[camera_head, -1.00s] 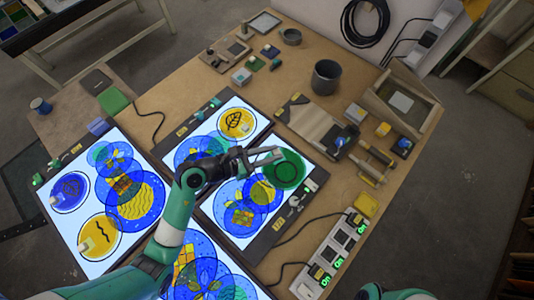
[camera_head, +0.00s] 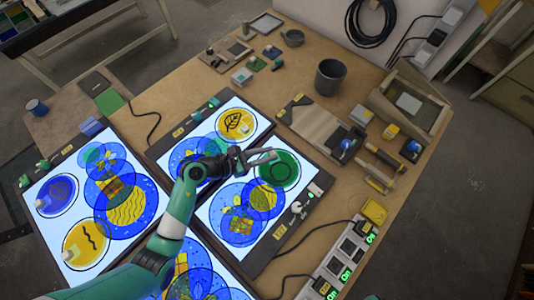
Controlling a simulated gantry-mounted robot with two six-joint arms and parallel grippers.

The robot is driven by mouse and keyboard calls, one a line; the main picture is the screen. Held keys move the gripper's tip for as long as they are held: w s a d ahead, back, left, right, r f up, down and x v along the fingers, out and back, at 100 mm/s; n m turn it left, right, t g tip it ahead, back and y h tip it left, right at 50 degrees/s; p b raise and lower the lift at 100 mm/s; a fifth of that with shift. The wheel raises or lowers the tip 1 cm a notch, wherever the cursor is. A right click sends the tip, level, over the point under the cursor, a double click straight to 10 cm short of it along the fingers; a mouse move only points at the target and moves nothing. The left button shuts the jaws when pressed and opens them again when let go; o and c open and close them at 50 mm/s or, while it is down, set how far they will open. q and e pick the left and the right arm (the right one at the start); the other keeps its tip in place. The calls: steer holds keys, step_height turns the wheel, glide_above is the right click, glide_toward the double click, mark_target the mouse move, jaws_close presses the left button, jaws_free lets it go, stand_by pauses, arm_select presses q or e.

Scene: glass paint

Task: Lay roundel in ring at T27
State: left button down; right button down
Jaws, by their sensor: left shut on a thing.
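My left gripper (camera_head: 266,157) reaches over the upper right part of the right-hand light panel (camera_head: 228,104). It is shut on a green roundel (camera_head: 286,178) with a dark circle drawn on it. The fingers cover the roundel's upper edge, and whether it touches the panel is hard to tell. The roundel overlaps a blue-and-yellow disc pattern (camera_head: 238,226) beside it. My right gripper is not in view.
The left panel (camera_head: 43,228) holds a blue leaf roundel (camera_head: 57,193) and a yellow wave roundel (camera_head: 90,243). A dark mug (camera_head: 330,78), tool blocks and a power strip (camera_head: 336,263) stand to the right.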

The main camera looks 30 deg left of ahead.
arm_select(q)
steer(key=c, duration=0.7)
jaws_free()
steer(key=shift+f, duration=0.1)
steer(key=shift+s+a+r, duration=0.1)
steer(key=shift+s+r, duration=0.1)
steer(key=shift+r, duration=0.05)
steer(key=p+v, duration=0.3)
steer(key=v, duration=0.7)
steer(key=shift+s+a+r, duration=0.1)
steer(key=shift+s+a, duration=0.05)
steer(key=shift+s+a+r, duration=0.15)
steer(key=shift+s+a, duration=0.05)
steer(key=shift+s, duration=0.3)
